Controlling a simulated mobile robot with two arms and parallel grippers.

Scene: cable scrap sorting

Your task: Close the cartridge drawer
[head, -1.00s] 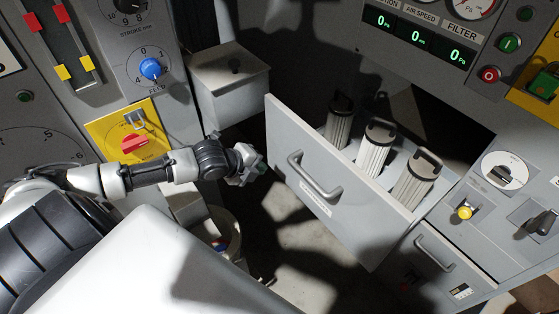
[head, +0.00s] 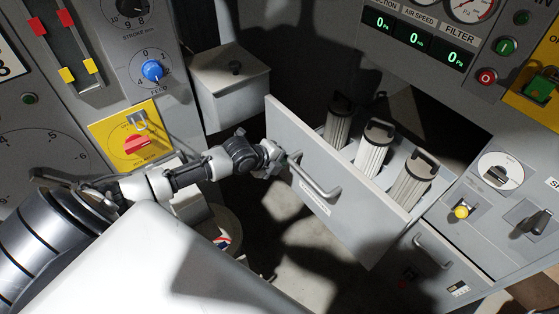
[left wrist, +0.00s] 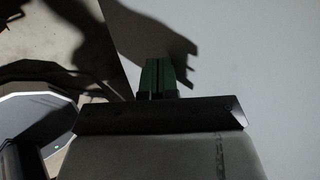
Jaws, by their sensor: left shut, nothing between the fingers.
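The cartridge drawer (head: 345,215) stands pulled out of the grey cabinet in the head view, with a bar handle (head: 316,179) on its front. Several ribbed filter cartridges stand upright in it, one of them in the middle (head: 374,147). My left gripper (head: 286,161) is shut and empty at the left part of the drawer front, close to the handle's upper end. In the left wrist view its green fingertips (left wrist: 160,75) are together in front of the pale drawer face (left wrist: 240,50). I cannot tell whether they touch it. My right gripper is not in view.
A second, closed drawer (head: 432,265) sits lower right. A grey lidded box (head: 232,90) is on the wall behind my left arm. A round bin (head: 228,225) stands below the arm. Panels with knobs and switches flank both sides. The floor before the drawer is clear.

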